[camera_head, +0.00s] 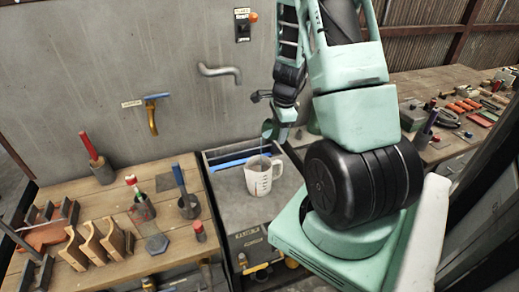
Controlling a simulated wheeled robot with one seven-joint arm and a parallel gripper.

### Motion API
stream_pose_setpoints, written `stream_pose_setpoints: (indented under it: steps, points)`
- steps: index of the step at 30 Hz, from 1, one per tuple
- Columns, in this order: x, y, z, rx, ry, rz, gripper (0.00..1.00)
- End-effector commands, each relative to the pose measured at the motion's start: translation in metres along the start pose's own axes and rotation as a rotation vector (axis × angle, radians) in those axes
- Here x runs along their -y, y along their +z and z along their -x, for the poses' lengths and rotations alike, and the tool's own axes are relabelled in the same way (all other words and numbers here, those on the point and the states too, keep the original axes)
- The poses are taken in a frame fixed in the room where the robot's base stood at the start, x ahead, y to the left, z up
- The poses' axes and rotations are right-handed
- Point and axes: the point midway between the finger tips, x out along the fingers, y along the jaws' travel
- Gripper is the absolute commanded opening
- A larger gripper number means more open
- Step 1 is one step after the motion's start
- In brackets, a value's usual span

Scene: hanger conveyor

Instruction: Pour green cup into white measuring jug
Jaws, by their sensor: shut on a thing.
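The white measuring jug (259,182) stands upright on the grey sink-like top, with red markings on its side and its handle on the right. My gripper (276,131) is above and behind the jug, at the end of my arm reaching down from above. It is shut on a small green-blue rounded thing, which looks like the green cup (267,130), held over the jug's rim and apart from it. The cup's tilt and contents are too small to tell. My arm hides part of the grip.
A wooden bench (110,205) on the left holds pots with tools and wooden racks. A blue bar (240,161) lies behind the jug. A grey pipe (220,72) sticks out of the wall. Another tool bench (455,90) is at the right.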

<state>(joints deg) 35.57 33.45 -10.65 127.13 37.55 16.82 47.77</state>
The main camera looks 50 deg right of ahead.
Motion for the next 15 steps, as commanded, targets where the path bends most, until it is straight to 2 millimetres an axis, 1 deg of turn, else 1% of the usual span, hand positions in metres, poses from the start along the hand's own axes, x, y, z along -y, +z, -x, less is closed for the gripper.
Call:
stream_pose_setpoints:
  steps: [15]
  points:
    - [0.0, 0.0014, 0.0005, -0.063, -0.008, 0.01, 0.28]
